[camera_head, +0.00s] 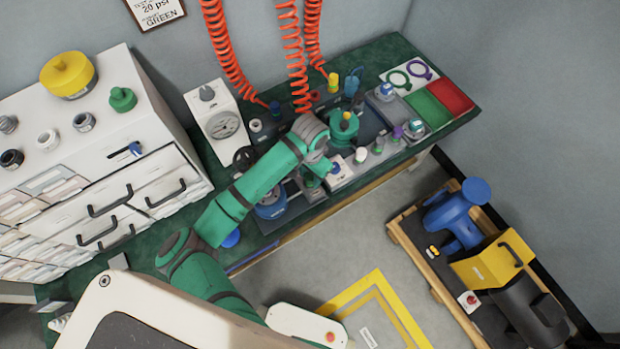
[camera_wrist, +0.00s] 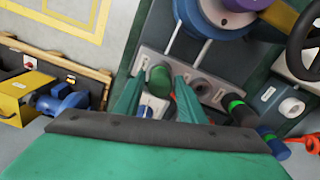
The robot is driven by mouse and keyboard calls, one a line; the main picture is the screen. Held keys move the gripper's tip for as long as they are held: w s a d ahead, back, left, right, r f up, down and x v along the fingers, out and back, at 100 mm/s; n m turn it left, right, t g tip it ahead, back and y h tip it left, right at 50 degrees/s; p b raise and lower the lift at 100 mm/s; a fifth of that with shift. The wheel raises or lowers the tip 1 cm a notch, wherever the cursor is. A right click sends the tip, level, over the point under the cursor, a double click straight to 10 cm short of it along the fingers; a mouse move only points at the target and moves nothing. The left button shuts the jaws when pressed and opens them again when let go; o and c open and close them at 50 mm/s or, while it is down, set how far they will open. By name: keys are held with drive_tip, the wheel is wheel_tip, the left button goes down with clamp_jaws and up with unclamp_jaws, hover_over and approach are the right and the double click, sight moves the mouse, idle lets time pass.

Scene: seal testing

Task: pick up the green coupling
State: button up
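A green coupling (camera_wrist: 159,80), a short cylinder, shows in the wrist view on a light grey holder strip. My gripper (camera_wrist: 161,76) is open, with its two green fingers on either side of the coupling as seen from the wrist. A gap shows between the fingers and the coupling, and I cannot tell how far above it the fingertips are. The coupling's lower part is partly hidden. In the head view my arm reaches over the bench and covers much of this spot, and my fingers cannot be made out there.
Next to the coupling are a grey ring-shaped part (camera_wrist: 201,86) and a black part with a green band (camera_wrist: 237,106). A blue round machine (camera_wrist: 212,14) and a black handwheel (camera_wrist: 304,40) stand close by. Another green part (camera_head: 122,99) sits on the white cabinet. Red coiled hoses (camera_head: 296,60) hang over the bench.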

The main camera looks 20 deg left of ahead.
drive_tip(key=c, duration=0.7)
